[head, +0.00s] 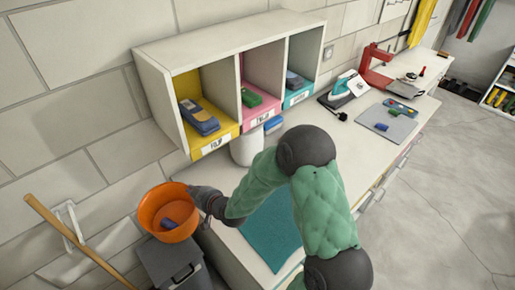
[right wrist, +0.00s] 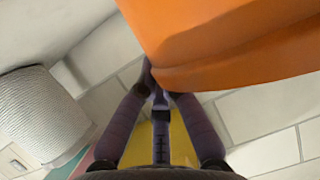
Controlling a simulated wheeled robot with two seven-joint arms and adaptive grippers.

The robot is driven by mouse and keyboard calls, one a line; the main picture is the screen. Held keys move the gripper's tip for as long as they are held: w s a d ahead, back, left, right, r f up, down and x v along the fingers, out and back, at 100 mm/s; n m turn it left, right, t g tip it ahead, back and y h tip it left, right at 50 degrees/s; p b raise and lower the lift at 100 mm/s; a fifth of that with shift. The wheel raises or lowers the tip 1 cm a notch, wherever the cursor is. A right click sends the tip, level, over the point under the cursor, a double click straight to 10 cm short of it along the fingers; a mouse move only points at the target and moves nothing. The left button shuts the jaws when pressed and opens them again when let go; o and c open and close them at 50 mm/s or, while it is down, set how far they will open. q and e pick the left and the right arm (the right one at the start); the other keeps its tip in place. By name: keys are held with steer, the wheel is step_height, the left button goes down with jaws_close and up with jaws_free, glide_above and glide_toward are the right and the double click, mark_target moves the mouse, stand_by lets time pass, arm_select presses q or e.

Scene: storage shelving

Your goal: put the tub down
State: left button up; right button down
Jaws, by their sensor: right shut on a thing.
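An orange tub (head: 152,211) is at the left in the head view, with a small blue thing (head: 169,224) inside it. My right gripper (head: 203,197) is shut on the tub's right side near the rim. In the right wrist view the fingertips (right wrist: 152,78) meet at the edge of the tub (right wrist: 225,40). The tub appears above and beside a dark grey bin (head: 170,262); I cannot tell whether it touches the bin. My left gripper is not in view.
A workbench (head: 235,252) with a teal mat (head: 268,230) runs to the right. A wooden handle (head: 75,240) leans at the far left. An iron (head: 350,84) and red clamp (head: 378,62) are farther back.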

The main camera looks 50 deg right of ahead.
steer(key=s+d+r+p, duration=0.1)
steer(key=s+d+p, duration=0.35)
steer(key=d, duration=0.75)
steer(key=s+d+r+p, duration=0.1)
steer(key=s+d, duration=0.6)
steer(key=d, duration=0.5)
steer(key=w+r+x, duration=0.1)
steer(key=r+x, duration=0.1)
steer(key=x, duration=1.6)
steer(key=shift+a+r+y+b, duration=0.3)
steer(key=shift+a+y+b, duration=0.1)
steer(key=shift+a+b, duration=0.05)
